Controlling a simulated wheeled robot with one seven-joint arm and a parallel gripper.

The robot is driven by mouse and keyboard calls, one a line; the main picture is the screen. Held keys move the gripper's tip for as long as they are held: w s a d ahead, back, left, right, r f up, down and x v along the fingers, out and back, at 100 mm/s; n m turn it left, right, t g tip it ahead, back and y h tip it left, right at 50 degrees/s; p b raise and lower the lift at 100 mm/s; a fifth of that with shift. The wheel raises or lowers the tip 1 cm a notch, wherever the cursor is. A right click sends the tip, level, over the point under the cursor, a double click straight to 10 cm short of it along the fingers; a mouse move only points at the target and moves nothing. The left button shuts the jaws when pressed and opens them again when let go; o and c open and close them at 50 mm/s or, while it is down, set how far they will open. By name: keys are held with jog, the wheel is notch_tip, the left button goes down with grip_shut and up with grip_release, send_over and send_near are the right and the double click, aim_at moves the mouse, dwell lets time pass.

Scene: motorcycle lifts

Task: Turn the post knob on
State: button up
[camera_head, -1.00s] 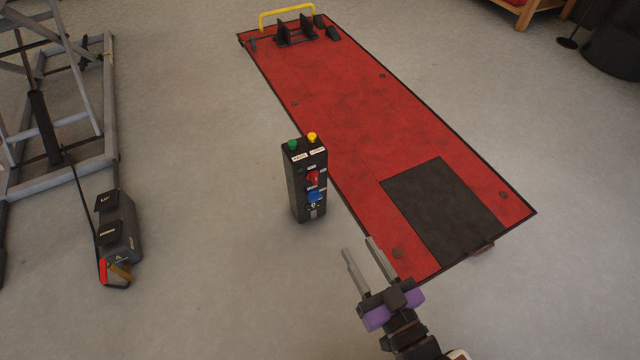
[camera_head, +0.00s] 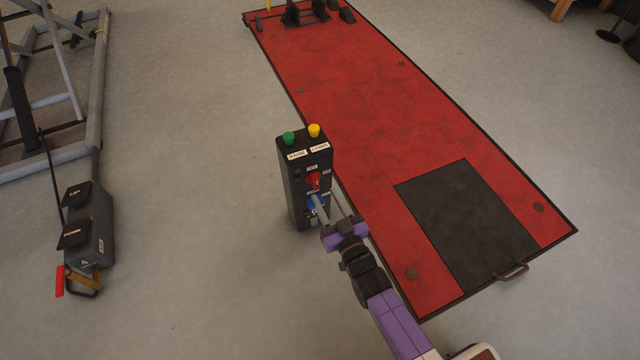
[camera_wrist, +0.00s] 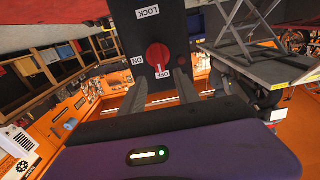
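The black control post (camera_head: 292,190) stands upright on the floor. It has a green button (camera_head: 289,138) and a yellow button (camera_head: 314,130) on top. Its front has a red knob (camera_head: 314,180) and a blue part (camera_head: 312,204) below it. In the wrist view the red knob (camera_wrist: 158,57) has a pale mark toward the OFF label; ON and LOCK labels also show. My gripper (camera_head: 325,198) is open in front of the post, fingers pointing at its face. In the wrist view its fingertips (camera_wrist: 165,78) lie just below the red knob, apart; contact cannot be told.
A red lift platform (camera_head: 390,110) with a dark panel (camera_head: 466,213) lies close behind and right of the post. A grey frame lift (camera_head: 92,135) with a pedal box (camera_head: 90,232) stands left. Bare floor (camera_head: 200,200) lies between them.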

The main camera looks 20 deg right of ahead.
aim_at(317, 182)
jog(key=shift+w+b, duration=0.8)
jog(key=shift+w, duration=1.75)
grip_shut()
